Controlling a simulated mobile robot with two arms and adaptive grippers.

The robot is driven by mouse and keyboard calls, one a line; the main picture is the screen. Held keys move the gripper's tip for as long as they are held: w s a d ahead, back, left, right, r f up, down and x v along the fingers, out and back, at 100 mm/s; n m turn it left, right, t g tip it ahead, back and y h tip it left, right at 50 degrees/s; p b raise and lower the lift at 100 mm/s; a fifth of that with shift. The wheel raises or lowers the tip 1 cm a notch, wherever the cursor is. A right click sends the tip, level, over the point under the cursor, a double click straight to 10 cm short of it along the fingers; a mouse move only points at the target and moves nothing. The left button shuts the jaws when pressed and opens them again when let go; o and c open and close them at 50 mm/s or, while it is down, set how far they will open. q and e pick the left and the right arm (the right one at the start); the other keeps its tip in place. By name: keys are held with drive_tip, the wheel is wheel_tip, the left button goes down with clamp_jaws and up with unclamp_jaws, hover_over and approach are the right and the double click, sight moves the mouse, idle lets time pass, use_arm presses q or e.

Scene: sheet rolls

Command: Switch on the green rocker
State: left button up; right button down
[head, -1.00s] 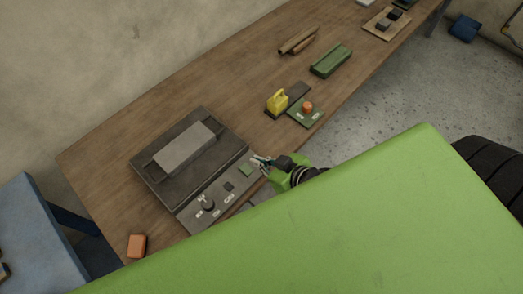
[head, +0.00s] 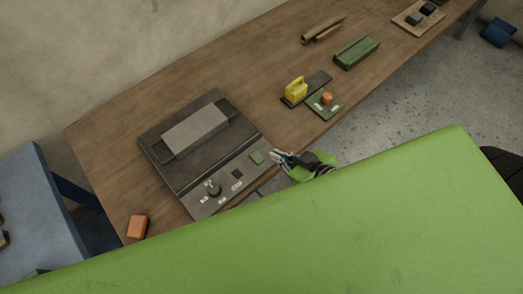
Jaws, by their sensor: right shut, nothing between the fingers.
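The green rocker (head: 257,157) is a small green square on the front control strip of a dark grey machine (head: 157,147) on the wooden table. A black switch (head: 237,174) and a dark knob (head: 214,190) sit on the same strip, to its left. My right gripper (head: 277,156) is shut and empty, just to the right of the green rocker, with a small gap between them in the picture. Whether the rocker is on or off cannot be told at this size. My left gripper is not in view.
An orange block (head: 137,226) lies at the table's near left corner. A yellow object (head: 295,89) and a green plate with an orange button (head: 326,98) lie to the right of the machine. Bare wooden table (head: 245,75) lies behind the machine.

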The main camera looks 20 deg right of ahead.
drive_tip(key=shift+s, duration=0.1)
drive_tip(key=shift+a, duration=0.1)
drive_tip(key=p, duration=0.2)
hover_over(258, 157)
wheel_tip(258, 157, down, 6)
drive_tip(key=shift+s+r, duration=0.15)
wheel_tip(258, 157, down, 3)
drive_tip(key=shift+r, duration=0.2)
drive_tip(key=shift+w+f, duration=0.2)
drive_tip(key=shift+f, duration=0.6)
